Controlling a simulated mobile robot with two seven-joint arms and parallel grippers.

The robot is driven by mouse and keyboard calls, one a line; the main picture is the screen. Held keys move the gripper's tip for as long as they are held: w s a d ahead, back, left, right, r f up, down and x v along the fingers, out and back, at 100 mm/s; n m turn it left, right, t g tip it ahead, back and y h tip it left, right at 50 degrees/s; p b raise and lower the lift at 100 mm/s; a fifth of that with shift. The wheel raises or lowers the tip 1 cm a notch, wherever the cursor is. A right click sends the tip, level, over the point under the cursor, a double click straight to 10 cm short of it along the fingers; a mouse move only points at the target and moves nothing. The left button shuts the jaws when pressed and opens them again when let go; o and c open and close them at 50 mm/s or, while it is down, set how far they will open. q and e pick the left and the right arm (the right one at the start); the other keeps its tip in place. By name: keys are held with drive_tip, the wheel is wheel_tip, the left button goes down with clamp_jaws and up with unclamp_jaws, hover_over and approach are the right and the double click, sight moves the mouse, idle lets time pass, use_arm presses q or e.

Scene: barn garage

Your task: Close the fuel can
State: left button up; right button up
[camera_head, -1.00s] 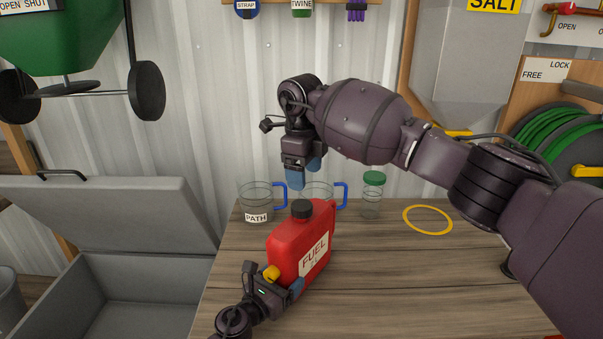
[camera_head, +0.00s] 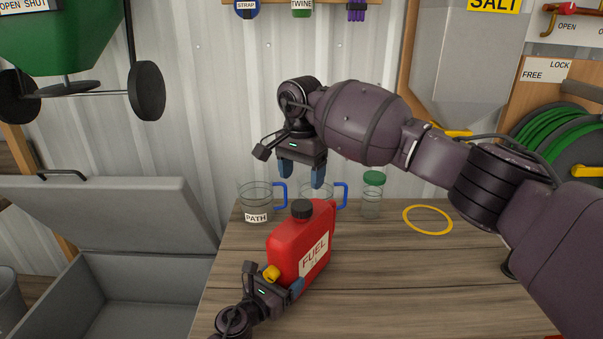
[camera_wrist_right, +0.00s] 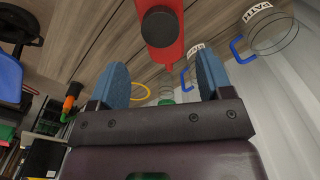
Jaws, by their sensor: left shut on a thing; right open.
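The red fuel can (camera_head: 318,232) stands on the wooden table with its FUEL label facing front. A black cap (camera_head: 302,208) sits on its top; I cannot tell how tight it is. My left gripper (camera_head: 284,284) is shut on the fuel can at its lower left side. My right gripper (camera_head: 301,177) is open and empty, pointing down above and slightly behind the can, apart from it. In the right wrist view the black cap (camera_wrist_right: 160,25) and red can (camera_wrist_right: 171,54) show beyond the open blue fingers (camera_wrist_right: 163,75).
Clear jugs with blue handles, one labelled PATH (camera_head: 256,203), and a green-lidded jar (camera_head: 372,195) stand behind the can. A yellow ring (camera_head: 428,220) lies on the table (camera_head: 420,280) at the right. An open grey chest (camera_head: 130,300) is at the left.

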sight(302, 205)
drive_tip(key=shift+n, duration=1.2)
drive_tip(key=shift+w+f, duration=0.1)
drive_tip(key=shift+f, duration=3.95)
